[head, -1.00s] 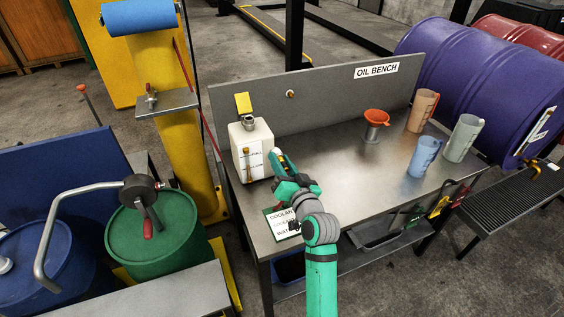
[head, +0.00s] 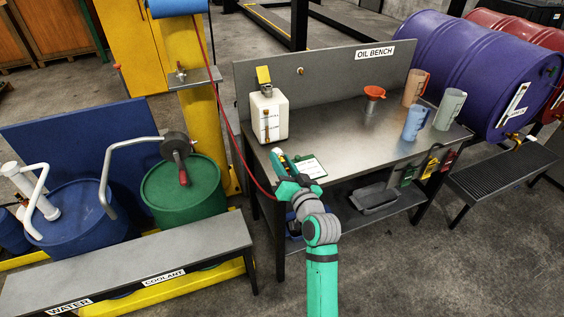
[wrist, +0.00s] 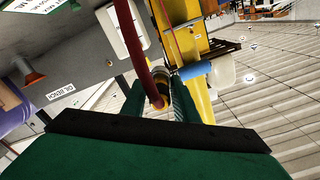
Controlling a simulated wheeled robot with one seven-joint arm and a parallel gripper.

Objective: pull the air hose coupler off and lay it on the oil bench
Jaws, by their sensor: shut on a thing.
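My gripper (head: 284,166) is at the front left edge of the oil bench (head: 330,127), left of a clipboard. In the wrist view its green fingers (wrist: 168,104) are shut on the brass-coloured air hose coupler (wrist: 158,102) at the end of the red hose (wrist: 138,50). In the head view the hose (head: 233,128) runs from the yellow post down to my gripper, and the coupler is hidden or too small to make out. A small brass fitting (head: 300,71) sits on the bench's back panel, apart from my gripper.
A white jug (head: 269,117) stands at the bench's left end. A clipboard (head: 310,167) lies near the front edge. An orange funnel (head: 374,93) and measuring jugs (head: 416,122) stand at the right. The bench middle is clear. Green (head: 181,190) and blue drums are at left.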

